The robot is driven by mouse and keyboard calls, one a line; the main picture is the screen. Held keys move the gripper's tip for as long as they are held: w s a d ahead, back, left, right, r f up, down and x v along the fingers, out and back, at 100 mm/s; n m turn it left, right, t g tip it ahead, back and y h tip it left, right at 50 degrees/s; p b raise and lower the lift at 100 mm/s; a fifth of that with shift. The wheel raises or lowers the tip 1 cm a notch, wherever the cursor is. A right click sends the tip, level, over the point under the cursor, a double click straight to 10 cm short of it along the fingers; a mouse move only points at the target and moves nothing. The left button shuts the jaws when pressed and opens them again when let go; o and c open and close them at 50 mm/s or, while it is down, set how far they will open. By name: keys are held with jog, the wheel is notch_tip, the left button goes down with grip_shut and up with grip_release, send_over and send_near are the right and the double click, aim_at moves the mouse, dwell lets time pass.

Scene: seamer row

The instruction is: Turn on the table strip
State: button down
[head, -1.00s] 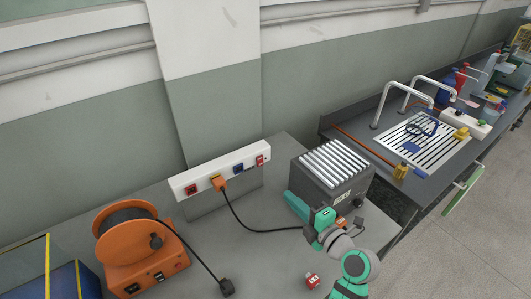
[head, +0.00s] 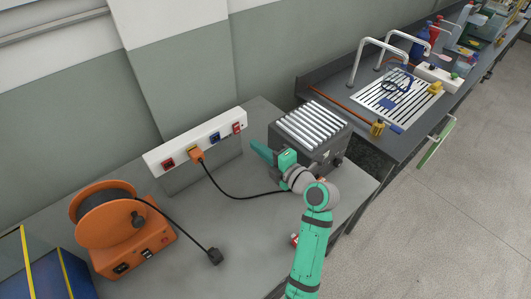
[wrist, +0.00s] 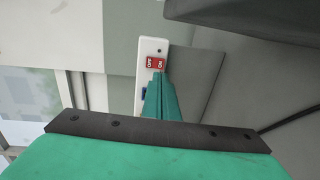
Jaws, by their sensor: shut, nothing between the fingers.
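The white table strip (head: 178,153) stands along the back of the grey table on a grey panel. It has a red switch (head: 168,163) at its left end, an orange plug (head: 195,153), a blue socket (head: 215,138) and a red switch (head: 236,128) at its right end. My gripper (head: 256,145) is shut and empty, its green fingers pointing at the strip's right end, a little short of it. In the wrist view, a red double switch (wrist: 155,63) shows just beyond the fingertips (wrist: 158,78); the fingers partly cover the blue socket (wrist: 143,93).
A grey box with a ribbed roller top (head: 312,125) stands close right of my gripper. A black cable (head: 235,196) runs from the orange plug behind my wrist. An orange cable reel (head: 105,215) stands at left. The table's middle is mostly clear.

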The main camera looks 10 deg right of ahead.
aim_at(238, 131)
jog(key=x, duration=0.7)
jog(key=shift+w+a, duration=0.1)
jog(key=shift+w, duration=0.2)
jog(key=shift+w+a+f, duration=0.25)
jog(key=shift+a, duration=0.1)
